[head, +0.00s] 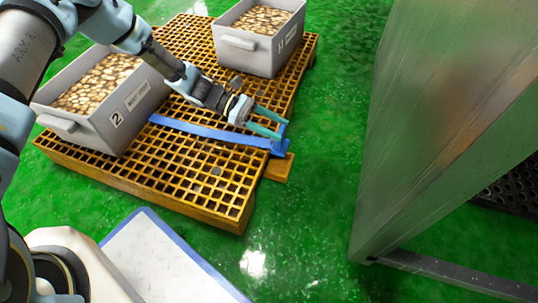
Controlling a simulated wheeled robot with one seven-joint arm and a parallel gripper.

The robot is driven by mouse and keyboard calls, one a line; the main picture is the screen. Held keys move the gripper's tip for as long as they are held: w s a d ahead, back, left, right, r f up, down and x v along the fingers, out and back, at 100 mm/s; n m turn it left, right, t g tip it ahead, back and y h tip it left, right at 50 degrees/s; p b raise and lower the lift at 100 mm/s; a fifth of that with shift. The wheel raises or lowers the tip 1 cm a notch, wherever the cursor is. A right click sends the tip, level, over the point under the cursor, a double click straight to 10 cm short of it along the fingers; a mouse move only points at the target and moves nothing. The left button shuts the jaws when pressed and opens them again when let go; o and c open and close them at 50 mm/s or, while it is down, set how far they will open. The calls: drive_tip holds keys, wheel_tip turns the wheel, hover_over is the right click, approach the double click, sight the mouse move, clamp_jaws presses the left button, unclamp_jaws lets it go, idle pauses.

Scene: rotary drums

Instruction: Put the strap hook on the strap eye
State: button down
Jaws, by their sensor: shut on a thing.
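A blue strap (205,131) runs across the brown grid platform (190,195) from beside the left bin to the platform's right edge. Its blue end piece (279,146) is at that edge, by a small brown tab (279,170) that sticks out. My gripper (284,130) has teal fingers and is at this end piece, shut on the blue strap hook. The hook and the strap eye are too small to tell apart here, and I cannot tell if they touch.
A grey bin (115,125) marked 2, full of brown pieces, stands on the platform at left. Another grey bin (262,52) stands at the back. A tall metal panel (440,120) rises at right. Green floor (320,220) lies clear between platform and panel.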

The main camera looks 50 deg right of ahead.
sight(273, 147)
wheel_tip(273, 147, down, 10)
drive_tip(key=b, duration=0.4)
drive_tip(key=shift+r+b, duration=0.2)
drive_tip(key=shift+b, duration=0.15)
drive_tip(key=shift+c, duration=0.9)
unclamp_jaws()
drive_tip(key=shift+w+r, duration=0.1)
drive_tip(key=shift+w, duration=0.05)
drive_tip(key=p+v, duration=0.4)
drive_tip(key=v, duration=0.7)
drive_tip(key=shift+w+a, duration=0.2)
drive_tip(key=shift+w, duration=0.1)
